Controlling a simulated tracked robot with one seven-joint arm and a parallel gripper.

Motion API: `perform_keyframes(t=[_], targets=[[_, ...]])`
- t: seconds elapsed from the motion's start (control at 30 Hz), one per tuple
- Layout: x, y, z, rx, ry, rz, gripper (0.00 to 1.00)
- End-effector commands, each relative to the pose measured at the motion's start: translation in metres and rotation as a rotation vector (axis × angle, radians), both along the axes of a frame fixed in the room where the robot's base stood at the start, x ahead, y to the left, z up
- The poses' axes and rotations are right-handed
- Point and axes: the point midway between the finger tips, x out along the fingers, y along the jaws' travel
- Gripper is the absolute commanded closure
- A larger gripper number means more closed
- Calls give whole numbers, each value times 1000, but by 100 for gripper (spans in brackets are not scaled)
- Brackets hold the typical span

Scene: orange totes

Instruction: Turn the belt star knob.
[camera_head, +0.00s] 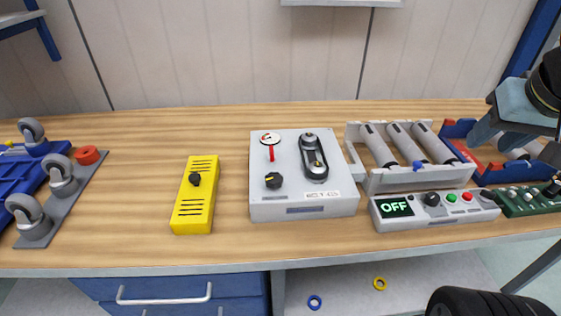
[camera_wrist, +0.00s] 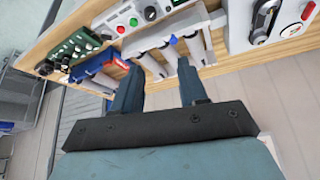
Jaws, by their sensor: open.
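A grey box (camera_head: 335,207) stands on the bench near the middle of the head view. Its top carries a small black belt loop (camera_head: 314,158), a red-and-white gauge (camera_head: 270,140) and a black lobed knob (camera_head: 273,180) at its front left, which looks like the belt star knob. In the wrist view, part of the belt loop (camera_wrist: 265,18) shows at the top right, and I cannot make out the knob. My gripper (camera_head: 490,132) is at the far right, above the blue-and-red roller unit and well apart from the grey box. In the wrist view my gripper (camera_wrist: 157,78) is open and empty.
A yellow box (camera_head: 192,217) with a black knob stands left. A roller frame (camera_head: 420,183), a control panel reading OFF (camera_head: 397,222) and a green board (camera_head: 527,207) stand right. Casters (camera_head: 60,180) are at far left. Bare bench (camera_head: 125,200) lies left of the yellow box.

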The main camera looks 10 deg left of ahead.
Motion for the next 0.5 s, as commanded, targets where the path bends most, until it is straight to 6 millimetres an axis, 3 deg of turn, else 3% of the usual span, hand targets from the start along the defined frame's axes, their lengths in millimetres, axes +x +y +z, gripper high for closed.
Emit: perform_keyframes(t=[0.23,0.3,0.5], targets=[[11,14,2,-61,27,84,35],[21,30,2,-117,54,169,29],[55,94,-3,-314,158,544,29]])
